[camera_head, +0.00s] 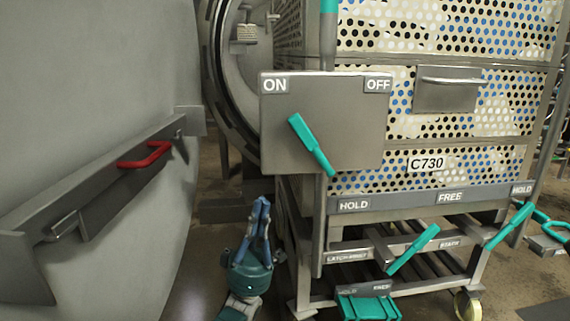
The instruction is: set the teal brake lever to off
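The teal brake lever (312,145) is on a grey metal plate (325,130) marked ON at its upper left and OFF at its upper right. The lever is tilted, with its broad end up and to the left, toward the ON label (275,85). The OFF label (378,85) is clear of it. My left gripper (262,204) is below and left of the plate, apart from the lever, with its blue fingers pointing up. The fingers meet near their tips with nothing visible between them. My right gripper is not in view.
The perforated cart, with label C730 (427,163), fills the right. Other teal levers (414,249) (511,226) and a teal pedal (368,306) are lower on it. A grey door with a red handle (145,155) stands at left. Some floor is free between door and cart.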

